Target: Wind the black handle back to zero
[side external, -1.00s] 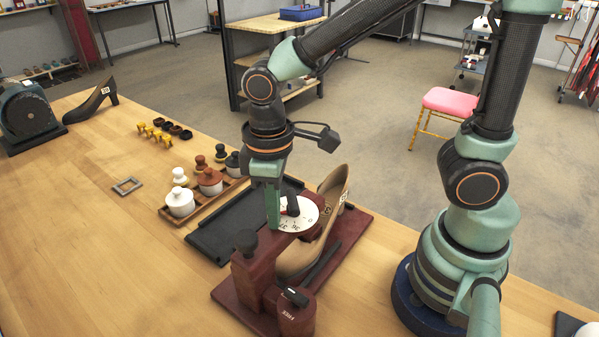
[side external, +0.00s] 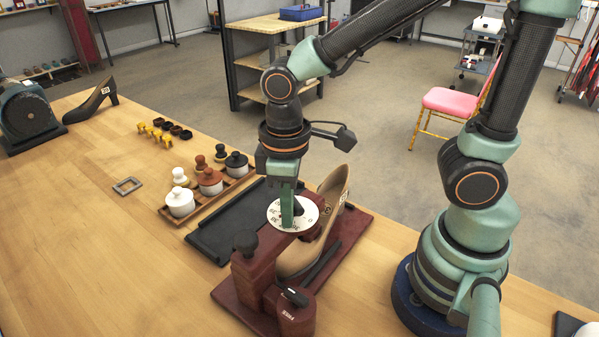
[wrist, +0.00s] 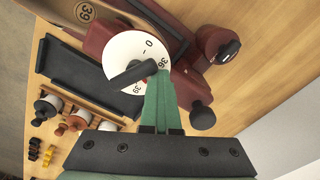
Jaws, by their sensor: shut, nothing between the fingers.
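The black handle (wrist: 132,73) is a bar across a round white dial (wrist: 120,50) with printed numbers; 0, 36 and 39 are readable in the wrist view. One end of the bar lies close to 36, beside my fingertips. The dial (side external: 311,219) sits on a dark red shoe stand (side external: 250,278); the handle (side external: 299,208) is partly hidden there behind my gripper. My gripper (wrist: 160,78) is shut and empty, pointing down at the dial's edge. Its tips (side external: 287,223) are right by the handle; I cannot tell whether they touch it.
A tan shoe (side external: 333,190) marked 39 lies on the stand. A black knob (side external: 246,241) and a smaller black lever (side external: 295,296) are at its front. A black tray (side external: 225,235) and a wooden tray of lidded pots (side external: 180,202) stand left. The table's left front is clear.

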